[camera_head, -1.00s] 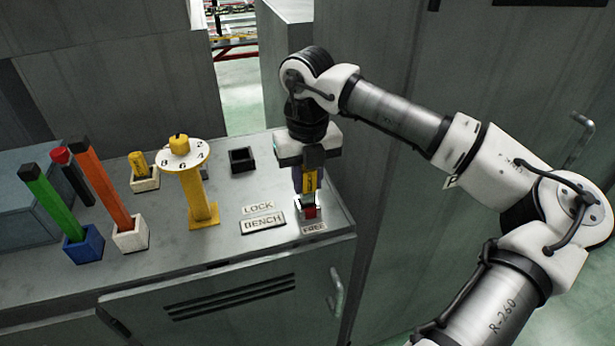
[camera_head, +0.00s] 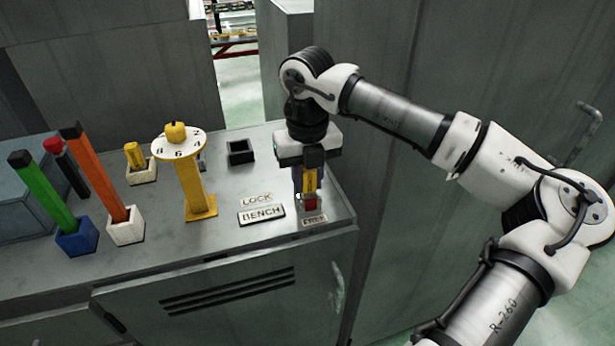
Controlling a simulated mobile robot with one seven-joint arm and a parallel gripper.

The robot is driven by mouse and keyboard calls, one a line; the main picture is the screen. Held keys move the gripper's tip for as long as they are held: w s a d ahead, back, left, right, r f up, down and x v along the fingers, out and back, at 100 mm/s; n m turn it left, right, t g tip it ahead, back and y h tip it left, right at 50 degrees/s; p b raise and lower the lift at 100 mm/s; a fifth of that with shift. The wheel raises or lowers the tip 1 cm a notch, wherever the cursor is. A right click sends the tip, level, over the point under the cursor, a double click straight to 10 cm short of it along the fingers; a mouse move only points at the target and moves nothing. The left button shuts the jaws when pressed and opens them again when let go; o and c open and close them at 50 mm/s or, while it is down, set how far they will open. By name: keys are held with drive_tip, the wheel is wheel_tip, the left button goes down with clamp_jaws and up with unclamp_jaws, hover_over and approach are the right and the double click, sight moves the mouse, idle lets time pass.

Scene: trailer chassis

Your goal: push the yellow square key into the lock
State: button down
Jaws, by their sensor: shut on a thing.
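The yellow key (camera_head: 310,181) is upright between the fingers of my gripper (camera_head: 309,186), at the right end of the bench top. My gripper points straight down and is shut on the key. Directly below it is a small lock with a red face (camera_head: 311,204), just behind a FREE plate (camera_head: 314,219). The key's lower end meets the lock in the picture. The fingers and lock hide how deep it sits. LOCK (camera_head: 257,200) and BENCH (camera_head: 261,214) plates lie to the left.
A yellow post with a numbered white dial (camera_head: 179,145) stands left of the plates. An open black square socket (camera_head: 241,152) is behind them. Green (camera_head: 43,200), orange (camera_head: 97,175) and short yellow (camera_head: 134,156) sticks stand in holders farther left. A tall grey cabinet wall is close on the right.

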drive_tip(key=shift+f+b, duration=0.4)
drive_tip(key=shift+f, duration=0.1)
drive_tip(key=c, duration=1.1)
unclamp_jaws()
drive_tip(key=shift+r, duration=0.15)
wheel_tip(320, 180, up, 14)
drive_tip(key=shift+f+b, duration=0.2)
drive_tip(key=shift+b, duration=0.3)
